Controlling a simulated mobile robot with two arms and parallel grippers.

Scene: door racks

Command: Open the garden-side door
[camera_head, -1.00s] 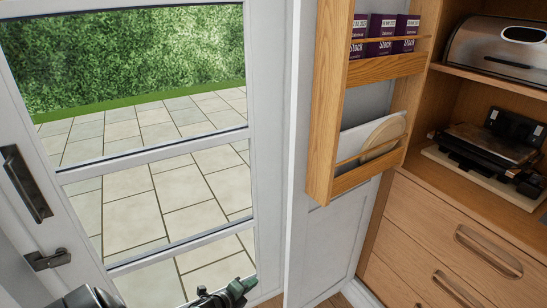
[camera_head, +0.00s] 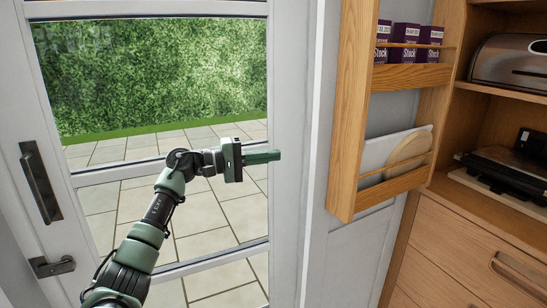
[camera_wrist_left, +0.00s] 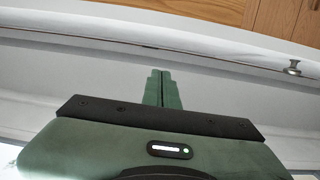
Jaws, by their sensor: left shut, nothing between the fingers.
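The garden-side door (camera_head: 288,150) is a white frame with glass panes, and paving and a green hedge show through it. It looks shut. My right gripper is not in view.
A wooden rack (camera_head: 350,120) with purple boxes (camera_head: 405,40) and boards (camera_head: 405,150) hangs on a white panel to the right.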

